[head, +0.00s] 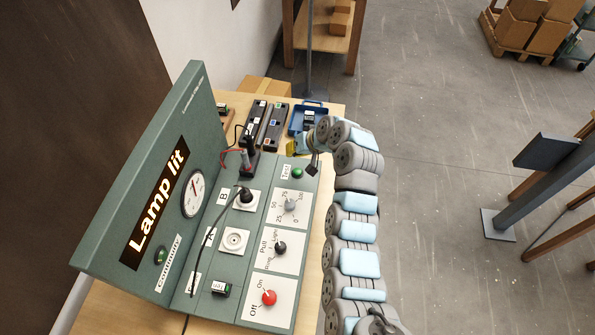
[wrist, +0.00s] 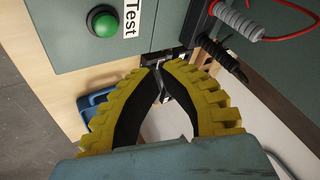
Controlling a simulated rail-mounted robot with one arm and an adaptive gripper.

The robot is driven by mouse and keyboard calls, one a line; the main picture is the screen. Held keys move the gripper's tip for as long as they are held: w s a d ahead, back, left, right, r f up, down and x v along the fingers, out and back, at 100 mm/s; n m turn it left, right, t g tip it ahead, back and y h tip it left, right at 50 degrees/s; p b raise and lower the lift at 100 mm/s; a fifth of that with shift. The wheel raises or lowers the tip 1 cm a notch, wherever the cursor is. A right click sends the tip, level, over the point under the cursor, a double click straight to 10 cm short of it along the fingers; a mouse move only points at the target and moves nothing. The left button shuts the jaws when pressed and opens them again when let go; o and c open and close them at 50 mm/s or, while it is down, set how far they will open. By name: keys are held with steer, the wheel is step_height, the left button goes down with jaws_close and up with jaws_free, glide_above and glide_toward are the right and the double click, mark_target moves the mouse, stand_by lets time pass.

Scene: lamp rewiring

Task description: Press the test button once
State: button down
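The green round test button (head: 298,173) is at the far end of the grey-green panel, beside its "Test" label (head: 286,172). In the wrist view the button (wrist: 103,23) is at the upper left, and its cap stands out from its collar. My gripper (wrist: 160,68) has yellow ribbed fingers with black inner pads. The fingertips are together and hold nothing that I can make out. They are off to the side of the button, apart from it. In the head view my gripper (head: 292,147) is mostly hidden behind my arm, just beyond the button.
The panel's upright board reads "Lamp lit" (head: 158,205) beside a dial gauge (head: 194,194). A red knob (head: 269,297), a black knob (head: 280,248) and a grey knob (head: 290,205) stand along the panel. A black plug with a red cable (head: 248,160) and a blue tray (head: 308,117) are near my gripper.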

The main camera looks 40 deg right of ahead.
mark_target(294, 170)
steer(key=shift+f+b, duration=1.35)
steer(key=shift+f, duration=1.95)
steer(key=shift+f+b, duration=0.4)
steer(key=shift+f+b, duration=0.3)
steer(key=shift+f, duration=0.1)
steer(key=shift+r, duration=0.85)
steer(key=shift+r+p, duration=0.1)
steer(key=shift+p, duration=0.2)
steer(key=shift+r+p, duration=0.85)
steer(key=shift+r, duration=1.55)
